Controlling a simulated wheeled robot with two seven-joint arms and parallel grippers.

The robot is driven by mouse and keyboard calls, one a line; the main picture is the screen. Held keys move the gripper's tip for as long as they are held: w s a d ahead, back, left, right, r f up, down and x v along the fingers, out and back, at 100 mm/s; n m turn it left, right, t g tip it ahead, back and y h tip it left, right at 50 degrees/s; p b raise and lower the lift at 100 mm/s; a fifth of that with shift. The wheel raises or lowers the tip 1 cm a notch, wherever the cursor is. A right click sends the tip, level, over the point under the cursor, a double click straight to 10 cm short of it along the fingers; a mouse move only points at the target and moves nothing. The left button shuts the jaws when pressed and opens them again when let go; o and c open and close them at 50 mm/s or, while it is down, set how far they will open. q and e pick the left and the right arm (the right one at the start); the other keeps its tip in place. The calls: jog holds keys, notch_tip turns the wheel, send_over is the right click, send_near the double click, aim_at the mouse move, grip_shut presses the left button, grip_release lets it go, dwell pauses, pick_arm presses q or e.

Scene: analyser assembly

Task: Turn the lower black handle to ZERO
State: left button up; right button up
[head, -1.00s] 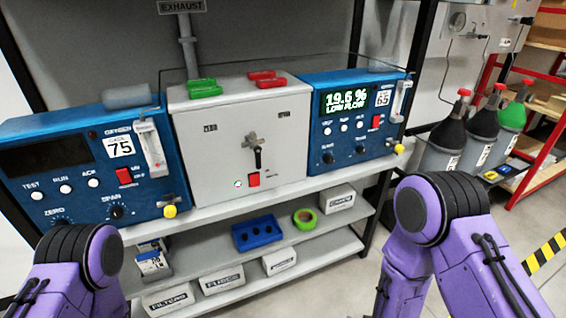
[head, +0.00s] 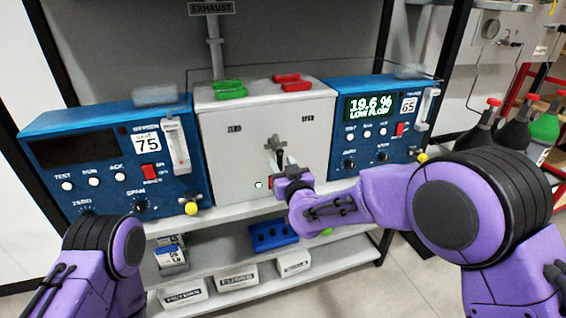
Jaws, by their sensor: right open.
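The light grey valve box (head: 232,160) stands between two blue analysers, with a ZERO mark (head: 234,128) on the left of its front and a second mark (head: 307,120) on the right. A grey valve fitting (head: 274,143) sticks out of its middle. My left gripper is out of view.
The left analyser (head: 90,150) reads 75 on its label; the right analyser (head: 345,140) shows 19.6 % LOW FLOW. Green handles (head: 230,90) and red handles (head: 292,83) lie on top of the box.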

jog(key=shift+w+a, duration=0.1)
jog(key=shift+w, duration=0.35)
grip_shut()
